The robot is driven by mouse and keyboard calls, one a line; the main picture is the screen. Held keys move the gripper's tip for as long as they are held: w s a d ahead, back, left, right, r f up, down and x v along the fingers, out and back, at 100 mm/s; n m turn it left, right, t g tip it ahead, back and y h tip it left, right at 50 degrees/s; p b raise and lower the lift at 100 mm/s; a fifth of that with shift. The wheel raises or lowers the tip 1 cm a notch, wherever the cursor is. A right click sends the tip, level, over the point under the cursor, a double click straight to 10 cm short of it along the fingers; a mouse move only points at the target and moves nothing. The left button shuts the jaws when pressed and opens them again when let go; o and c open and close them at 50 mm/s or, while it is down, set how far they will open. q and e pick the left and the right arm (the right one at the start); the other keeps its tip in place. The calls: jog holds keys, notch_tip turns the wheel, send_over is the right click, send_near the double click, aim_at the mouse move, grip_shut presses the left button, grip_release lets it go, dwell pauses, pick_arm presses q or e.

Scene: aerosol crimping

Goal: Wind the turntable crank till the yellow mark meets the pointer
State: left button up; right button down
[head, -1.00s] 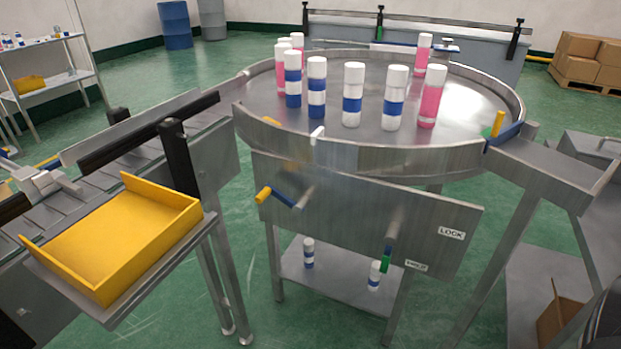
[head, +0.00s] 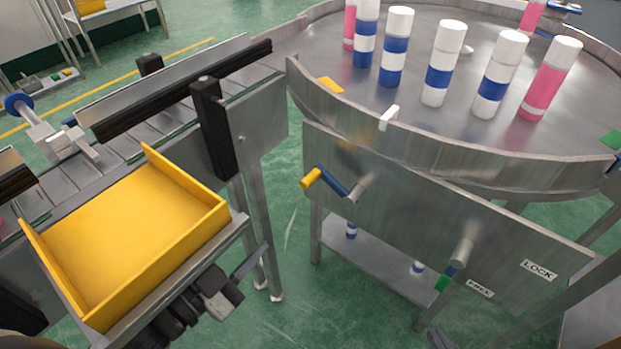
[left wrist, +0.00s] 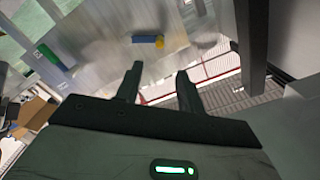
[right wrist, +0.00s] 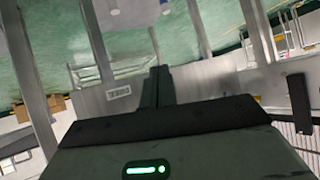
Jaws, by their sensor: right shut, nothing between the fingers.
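The round steel turntable (head: 440,140) carries several cans. A yellow mark (head: 330,84) lies on its surface near the rim, left of and apart from the white pointer (head: 388,117) on the rim. The crank (head: 333,182), a blue arm with a yellow knob, sticks out of the panel below, its knob pointing left. It also shows in the left wrist view (left wrist: 147,40), ahead of the fingers. My left gripper (head: 245,280) is open and empty, below and left of the crank.
A second, green-knobbed handle (head: 446,277) is on the same panel (head: 400,215), near a LOCK label (head: 539,270). A yellow tray (head: 130,235) and a conveyor (head: 110,165) stand to the left. Bottles stand on a shelf (head: 370,270) below.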

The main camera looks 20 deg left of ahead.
aim_at(302, 186)
pick_arm(q)
jog(key=p+x, duration=0.1)
jog(key=x, duration=1.5)
grip_shut()
